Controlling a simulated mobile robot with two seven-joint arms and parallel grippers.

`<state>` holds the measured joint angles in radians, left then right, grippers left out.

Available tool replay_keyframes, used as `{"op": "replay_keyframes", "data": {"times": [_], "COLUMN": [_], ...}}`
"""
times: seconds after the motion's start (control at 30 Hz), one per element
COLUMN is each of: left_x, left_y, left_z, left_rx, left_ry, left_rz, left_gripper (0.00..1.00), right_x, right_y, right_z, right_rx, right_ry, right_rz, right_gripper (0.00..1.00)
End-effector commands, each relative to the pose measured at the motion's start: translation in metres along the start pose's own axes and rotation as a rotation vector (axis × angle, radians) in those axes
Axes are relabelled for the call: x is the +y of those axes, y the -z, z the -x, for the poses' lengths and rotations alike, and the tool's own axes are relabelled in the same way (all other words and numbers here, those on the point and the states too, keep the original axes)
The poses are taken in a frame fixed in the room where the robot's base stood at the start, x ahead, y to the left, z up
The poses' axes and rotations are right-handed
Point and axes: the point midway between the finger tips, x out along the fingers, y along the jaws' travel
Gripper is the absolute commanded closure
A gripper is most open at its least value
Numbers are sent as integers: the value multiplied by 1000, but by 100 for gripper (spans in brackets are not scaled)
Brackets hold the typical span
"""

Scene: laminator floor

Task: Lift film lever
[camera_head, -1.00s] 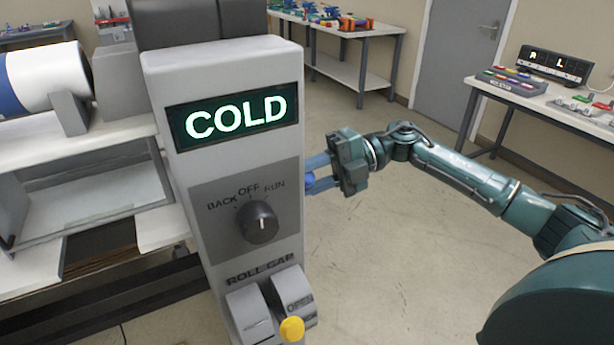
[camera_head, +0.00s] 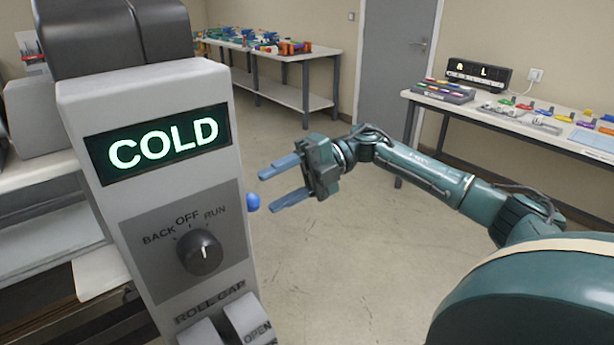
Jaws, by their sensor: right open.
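The laminator's grey control post (camera_head: 85,110) stands at the left, with a lit COLD display (camera_head: 165,147) and a black dial (camera_head: 199,252) below it. A small blue knob (camera_head: 253,203) sticks out at the post's right side; it may be the end of the film lever, whose arm is hidden. My right gripper (camera_head: 268,188) is open and empty, its two blue fingers pointing left. The fingertips are just right of the knob and post; there is a visible gap to the knob. My left gripper is not in view.
The ROLL GAP rocker (camera_head: 246,320) is cut off at the bottom edge. A bench with colourful parts (camera_head: 285,53) stands at the back, and another table (camera_head: 540,128) at the right. The floor between (camera_head: 365,240) is clear.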

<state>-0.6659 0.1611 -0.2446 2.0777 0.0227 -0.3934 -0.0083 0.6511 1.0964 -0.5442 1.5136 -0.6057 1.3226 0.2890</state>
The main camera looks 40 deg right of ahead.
Motion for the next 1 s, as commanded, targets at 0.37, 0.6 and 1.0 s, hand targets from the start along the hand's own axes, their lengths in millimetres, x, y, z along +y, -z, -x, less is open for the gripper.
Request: {"op": "replay_keyframes", "data": {"times": [0.37, 0.6, 1.0], "left_x": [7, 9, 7], "left_y": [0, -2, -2], "left_z": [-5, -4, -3], "left_rx": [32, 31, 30], "left_ry": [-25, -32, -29], "left_rz": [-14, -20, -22], "left_gripper": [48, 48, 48], "right_x": [0, 1, 1], "right_y": [-1, 0, 0], "right_z": [69, 78, 77], "right_rx": [-3, 0, 0], "right_ry": [-1, -1, -1], "right_rz": [3, 2, 2], "right_gripper": [50, 50, 50]}}
